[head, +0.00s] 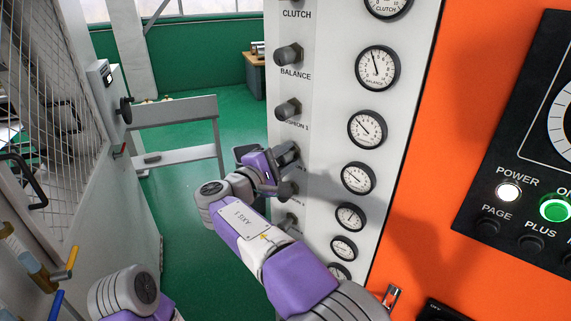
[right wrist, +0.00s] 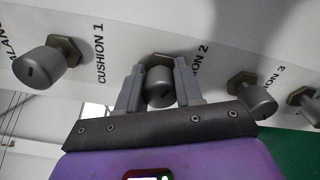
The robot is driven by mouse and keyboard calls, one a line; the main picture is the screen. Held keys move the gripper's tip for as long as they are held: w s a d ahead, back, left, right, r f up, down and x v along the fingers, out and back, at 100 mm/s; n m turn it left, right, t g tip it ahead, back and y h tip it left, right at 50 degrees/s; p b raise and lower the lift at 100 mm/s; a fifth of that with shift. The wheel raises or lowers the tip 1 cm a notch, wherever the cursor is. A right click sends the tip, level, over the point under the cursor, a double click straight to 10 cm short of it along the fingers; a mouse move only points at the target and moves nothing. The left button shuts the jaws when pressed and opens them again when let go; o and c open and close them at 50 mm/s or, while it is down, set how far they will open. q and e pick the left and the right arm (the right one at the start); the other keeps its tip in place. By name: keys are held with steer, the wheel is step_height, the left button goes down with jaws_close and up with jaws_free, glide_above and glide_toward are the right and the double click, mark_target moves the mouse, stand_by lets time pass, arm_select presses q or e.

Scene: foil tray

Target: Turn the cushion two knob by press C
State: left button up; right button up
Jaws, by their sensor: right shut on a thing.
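The cushion two knob is a grey cylinder on a brass-coloured base. It shows in the right wrist view (right wrist: 160,88) beside a partly hidden label ending in 2. My right gripper (right wrist: 160,90) has one finger on each side of this knob and is shut on it. In the head view my right gripper (head: 280,168) reaches the white panel (head: 325,100) below the cushion 1 knob (head: 288,108), and hides much of the held knob. The gauge (head: 357,177) beside that row has a white face. My left gripper is not in view.
The balance knob (head: 288,55) is higher in the same column. In the right wrist view, the cushion 3 knob (right wrist: 252,98) sits close right of my fingers. An orange panel (head: 430,150) with a black control box (head: 520,140) is at right. A mesh guard (head: 40,100) stands left.

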mark_target(281, 160)
steer(key=shift+d+r+m+b, duration=0.1)
steer(key=shift+m+b, duration=0.2)
steer(key=shift+m, duration=0.3)
steer(key=o, duration=1)
steer(key=shift+s, duration=0.1)
steer(key=v, duration=0.7)
steer(key=shift+s, duration=0.2)
stand_by(1.6)
